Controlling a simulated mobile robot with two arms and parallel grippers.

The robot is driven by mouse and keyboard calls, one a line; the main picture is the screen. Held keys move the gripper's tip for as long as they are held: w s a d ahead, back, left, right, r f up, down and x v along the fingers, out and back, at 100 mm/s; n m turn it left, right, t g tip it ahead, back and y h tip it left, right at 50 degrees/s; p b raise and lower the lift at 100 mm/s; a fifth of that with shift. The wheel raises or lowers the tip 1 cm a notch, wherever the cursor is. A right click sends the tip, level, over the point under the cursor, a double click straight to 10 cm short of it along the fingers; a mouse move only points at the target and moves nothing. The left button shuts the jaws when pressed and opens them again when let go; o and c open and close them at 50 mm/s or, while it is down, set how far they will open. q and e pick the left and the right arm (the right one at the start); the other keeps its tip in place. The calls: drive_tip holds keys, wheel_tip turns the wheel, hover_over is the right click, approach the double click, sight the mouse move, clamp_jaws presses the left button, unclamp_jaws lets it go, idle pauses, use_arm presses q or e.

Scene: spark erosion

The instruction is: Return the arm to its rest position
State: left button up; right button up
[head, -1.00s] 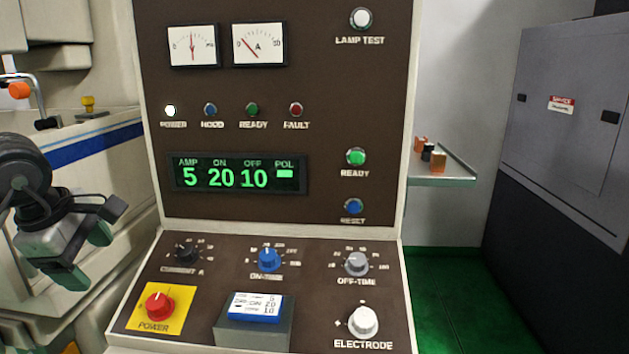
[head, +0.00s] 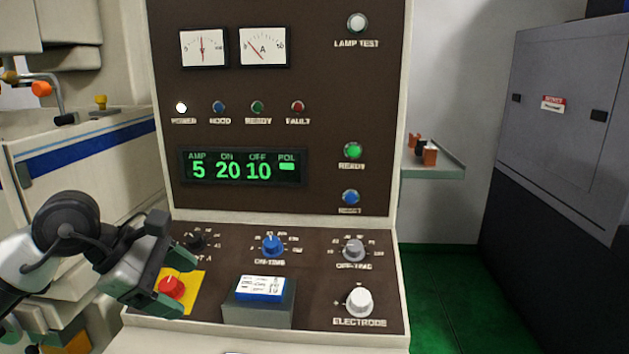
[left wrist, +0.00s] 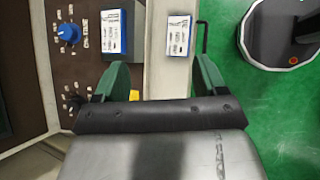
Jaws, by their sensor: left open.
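My left gripper (head: 178,282) is in front of the lower left of the machine's control console. Its jaws are apart with nothing between them, as the left wrist view (left wrist: 161,78) also shows. In the head view it overlaps the yellow plate (head: 197,282) with the red power knob (head: 171,288) and partly hides the current dial (head: 196,242). I cannot tell whether it touches the console. My left arm (head: 25,265) reaches in from the left. My right gripper is not in view.
The display (head: 243,168) reads 5, 20, 10. Green floor (head: 440,300) lies clear at right.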

use_arm(q)
drive_tip(key=s+d+r+n+t+h, duration=0.1)
drive_tip(key=s+d+n+h, duration=0.1)
drive_tip(key=d+n+h, duration=0.3)
drive_tip(key=s+d+r+n+h, duration=0.1)
drive_tip(key=s+d+n+h, duration=0.1)
drive_tip(key=d+h, duration=0.55)
drive_tip(key=a+f+m+t+y, duration=0.7)
drive_tip(key=m+y, duration=0.3)
drive_tip(key=m, duration=0.7)
drive_tip(key=a+f+m+t+y, duration=0.55)
drive_tip(key=f+m+y, duration=0.45)
drive_tip(key=m, duration=0.7)
drive_tip(key=s+f+n+g, duration=0.7)
drive_tip(key=s+f+g, duration=0.6)
drive_tip(key=s+f, duration=0.55)
wheel_tip(320, 180, down, 26)
drive_tip(key=s+g+b, duration=0.2)
drive_tip(key=b, duration=0.1)
drive_tip(key=s+a+f+b, duration=0.2)
drive_tip(key=s+a+f, duration=0.1)
drive_tip(key=s+f, duration=1.3)
wheel_tip(320, 180, down, 4)
drive_tip(key=shift+s+f+g, duration=0.15)
drive_tip(key=shift+s+g, duration=0.25)
drive_tip(key=shift+g, duration=0.05)
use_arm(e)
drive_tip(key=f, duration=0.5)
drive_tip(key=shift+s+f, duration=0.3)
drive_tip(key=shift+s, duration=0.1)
